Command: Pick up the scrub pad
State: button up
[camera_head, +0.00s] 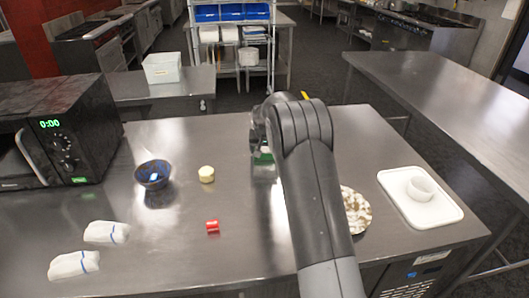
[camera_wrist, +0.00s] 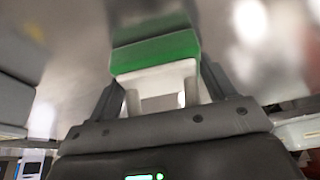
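The scrub pad (camera_wrist: 155,55) has a green layer and, it seems, a white part behind it, nearer the camera. In the wrist view it is between the two dark fingers of my gripper (camera_wrist: 160,78), with its green reflection beyond it on the steel. The fingers are spread about as wide as the pad; whether they press on it is not clear. In the head view a bit of green pad (camera_head: 264,157) shows at the table's middle, just left of my arm. My arm hides most of my gripper there.
The steel table (camera_head: 170,235) holds a dark blue bowl (camera_head: 153,176), a pale yellow piece (camera_head: 206,174), a red piece (camera_head: 212,226), folded towels (camera_head: 106,232) and a microwave (camera_head: 60,130). A patterned plate (camera_head: 356,211) and a white board (camera_head: 440,212) with a small bowl (camera_head: 421,188) are right of my arm.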

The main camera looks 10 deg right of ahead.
jog(key=c, duration=0.4)
jog(key=shift+c, duration=0.2)
